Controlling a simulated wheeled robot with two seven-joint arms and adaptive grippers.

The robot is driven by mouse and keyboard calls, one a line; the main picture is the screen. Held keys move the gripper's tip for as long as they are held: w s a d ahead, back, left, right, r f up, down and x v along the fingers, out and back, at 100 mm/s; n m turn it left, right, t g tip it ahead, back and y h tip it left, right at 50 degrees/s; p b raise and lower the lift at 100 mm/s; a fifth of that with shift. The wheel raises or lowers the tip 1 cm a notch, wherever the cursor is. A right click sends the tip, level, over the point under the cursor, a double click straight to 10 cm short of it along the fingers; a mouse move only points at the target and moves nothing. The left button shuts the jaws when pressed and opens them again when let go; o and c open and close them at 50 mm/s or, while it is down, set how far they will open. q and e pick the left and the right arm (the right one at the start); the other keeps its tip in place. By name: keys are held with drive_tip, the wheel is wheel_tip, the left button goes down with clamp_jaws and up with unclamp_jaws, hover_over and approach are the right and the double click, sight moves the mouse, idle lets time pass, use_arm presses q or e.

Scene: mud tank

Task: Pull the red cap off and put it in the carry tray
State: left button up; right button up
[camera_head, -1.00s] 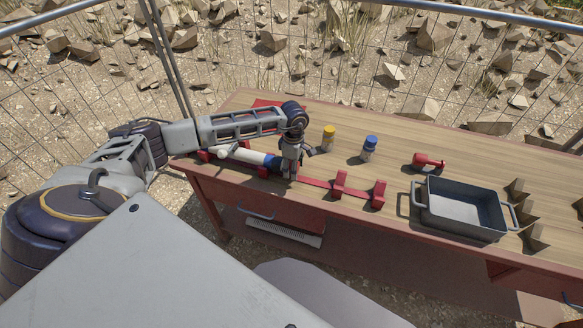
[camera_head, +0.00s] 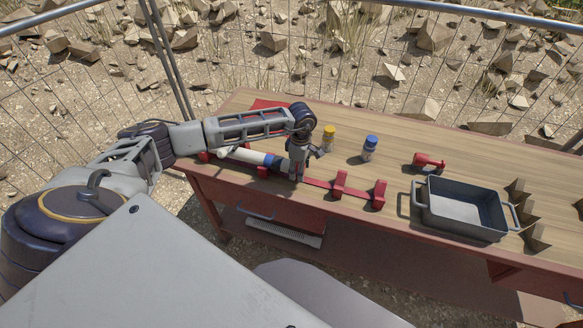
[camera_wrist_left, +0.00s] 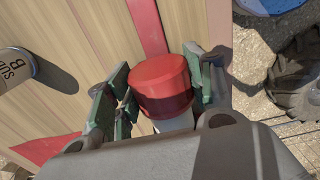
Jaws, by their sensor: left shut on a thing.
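The red cap (camera_wrist_left: 162,85) is between the fingers of my left gripper (camera_wrist_left: 158,92) in the left wrist view. In the head view, my left gripper (camera_head: 297,176) is shut at the right end of the white tube (camera_head: 243,154), which has a blue band (camera_head: 272,161) near that end. The gripper hides the cap there. A pale part shows just below the cap in the wrist view; I cannot tell whether the cap and tube still touch. The grey carry tray (camera_head: 432,226) stands at the right of the table. My right gripper is out of view.
The tube lies along a red rack with upright supports (camera_head: 340,184). A yellow-capped bottle (camera_head: 328,140) and a blue-capped bottle (camera_head: 369,150) stand behind the rack. A red object (camera_head: 428,161) lies behind the tray. Brown angular pieces (camera_head: 535,238) are right of the tray.

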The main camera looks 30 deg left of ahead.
use_arm(q)
drive_tip(key=shift+w+d, duration=0.2)
drive_tip(key=shift+d, duration=0.55)
drive_tip(key=shift+d, duration=0.15)
drive_tip(key=shift+r+p, duration=0.75)
drive_tip(key=shift+r, duration=1)
drive_tip(key=shift+r+p, duration=0.95)
drive_tip(key=shift+r, duration=1.1)
drive_tip(key=shift+w, duration=0.1)
